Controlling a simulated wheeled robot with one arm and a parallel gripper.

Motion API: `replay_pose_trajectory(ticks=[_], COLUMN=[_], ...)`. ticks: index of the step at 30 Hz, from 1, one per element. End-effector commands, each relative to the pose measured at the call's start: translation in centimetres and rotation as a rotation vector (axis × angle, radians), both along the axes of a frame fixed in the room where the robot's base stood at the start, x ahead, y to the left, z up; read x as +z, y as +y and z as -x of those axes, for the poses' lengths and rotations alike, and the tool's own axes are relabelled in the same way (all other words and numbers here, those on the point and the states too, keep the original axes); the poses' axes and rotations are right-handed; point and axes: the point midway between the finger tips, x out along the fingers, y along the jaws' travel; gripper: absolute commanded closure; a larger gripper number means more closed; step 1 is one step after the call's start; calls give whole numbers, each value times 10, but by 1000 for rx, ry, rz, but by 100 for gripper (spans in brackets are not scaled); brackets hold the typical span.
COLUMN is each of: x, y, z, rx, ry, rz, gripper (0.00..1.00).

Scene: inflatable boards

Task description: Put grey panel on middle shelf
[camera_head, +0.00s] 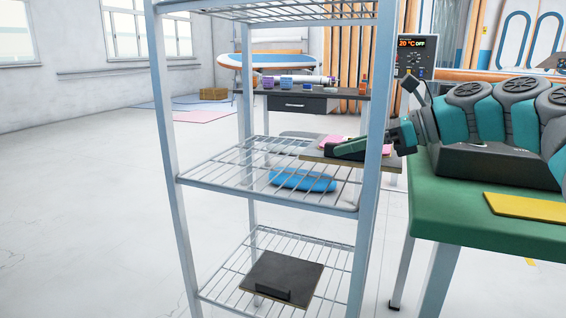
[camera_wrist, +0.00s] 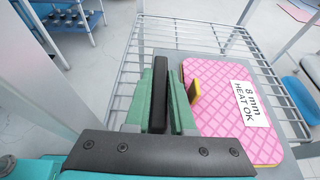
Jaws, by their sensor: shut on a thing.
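My gripper (camera_head: 350,148) is shut on the black handle (camera_wrist: 160,95) of a grey panel (camera_head: 320,158) with a tan edge. In the wrist view the green fingers press on both sides of this handle. A pink quilted pad (camera_wrist: 222,118), labelled "8 mm HEAT OK", lies on the panel beside the handle, with a small yellow tab. The panel is level at the right side of the wire middle shelf (camera_head: 225,172), partly behind the rack's front right post. It appears slightly above the wires; contact is unclear.
A dark panel (camera_head: 285,275) with a black handle lies on the bottom shelf. The rack's front right post (camera_head: 372,130) stands close to my arm. A green table (camera_head: 450,210) with a yellow pad (camera_head: 525,206) is at right. The left part of the middle shelf is clear.

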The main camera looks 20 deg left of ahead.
Motion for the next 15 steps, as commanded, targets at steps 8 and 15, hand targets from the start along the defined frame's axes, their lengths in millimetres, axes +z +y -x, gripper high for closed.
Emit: replay_pose_trajectory(ticks=[8,15], x=[-7,-12], y=[64,115], z=[-22,-39], rx=[2,2], ry=[-4,-3], rz=[0,1], gripper=[100,100])
